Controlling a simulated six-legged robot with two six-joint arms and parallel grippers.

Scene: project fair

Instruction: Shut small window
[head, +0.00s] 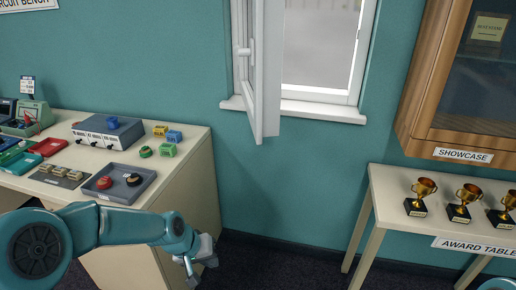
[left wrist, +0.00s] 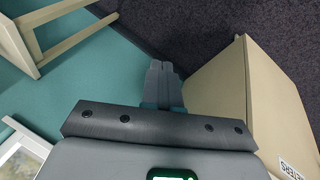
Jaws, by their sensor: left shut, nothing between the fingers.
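The small window has a white frame (head: 352,75) in the teal wall. Its white sash (head: 265,85) stands open, swung out into the room from the left side of the frame, with a handle (head: 246,50) on it. My left gripper (head: 192,277) is below and left of the sash, beside the bench's right end, pointing down, apart from the window. In the left wrist view its fingers (left wrist: 163,68) are together with nothing between them. A corner of a white frame shows in the left wrist view (left wrist: 22,165). Only a bit of my right arm shows at the lower right.
The circuit bench (head: 190,160) on the left holds a grey tray (head: 140,188), a grey box (head: 108,130) and small coloured parts. A wooden showcase (head: 422,85) hangs on the right, above the award table (head: 372,185) with several trophies (head: 421,197). Floor between the tables is clear.

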